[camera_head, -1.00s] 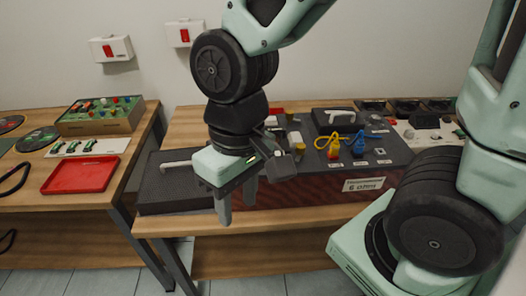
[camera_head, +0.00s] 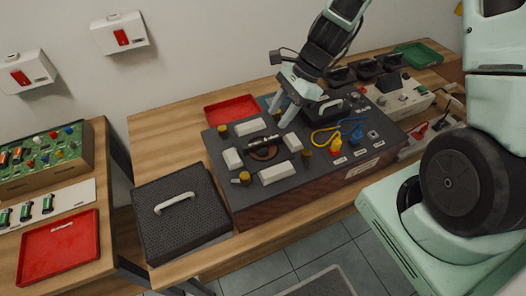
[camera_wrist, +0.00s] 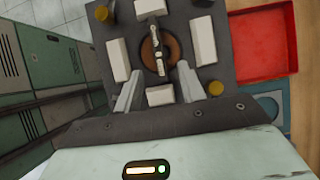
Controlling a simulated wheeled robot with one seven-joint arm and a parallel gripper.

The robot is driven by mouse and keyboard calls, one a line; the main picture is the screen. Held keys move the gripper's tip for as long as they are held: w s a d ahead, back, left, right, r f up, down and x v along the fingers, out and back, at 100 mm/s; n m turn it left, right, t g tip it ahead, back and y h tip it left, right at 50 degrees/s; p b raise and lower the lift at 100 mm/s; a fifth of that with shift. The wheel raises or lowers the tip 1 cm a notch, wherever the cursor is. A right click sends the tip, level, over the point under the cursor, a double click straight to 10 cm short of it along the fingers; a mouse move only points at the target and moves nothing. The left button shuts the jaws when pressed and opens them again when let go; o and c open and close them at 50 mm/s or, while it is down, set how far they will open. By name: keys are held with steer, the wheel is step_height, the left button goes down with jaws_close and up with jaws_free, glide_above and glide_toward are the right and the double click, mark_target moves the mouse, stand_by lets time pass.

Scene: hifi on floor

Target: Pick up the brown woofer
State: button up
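The brown round piece (camera_head: 264,153), which looks like the woofer, sits on the dark top of the wooden box (camera_head: 290,212), with white blocks around it. In the wrist view the brown disc (camera_wrist: 149,53) is at the upper middle, with a pale bar across it. My gripper (camera_head: 281,110) is above the back part of the box, behind the brown piece as seen from the head camera. In the wrist view my gripper (camera_wrist: 158,72) shows its two fingers apart, with nothing held. The disc lies just beyond the fingertips in that picture, with a white block (camera_wrist: 160,96) between the fingers.
A red tray (camera_head: 232,111) lies behind the box. A black case with a white handle (camera_head: 176,203) stands at its left. Yellow and blue leads (camera_head: 356,133) and brass knobs stand on the box top. A second table with a red tray (camera_head: 58,245) is at far left.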

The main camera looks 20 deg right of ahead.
mark_target(263, 140)
steer(key=shift+p+x, duration=0.5)
steer(key=shift+x, duration=4.55)
steer(key=shift+s+a, duration=0.15)
jaws_close()
steer(key=shift+r, duration=0.1)
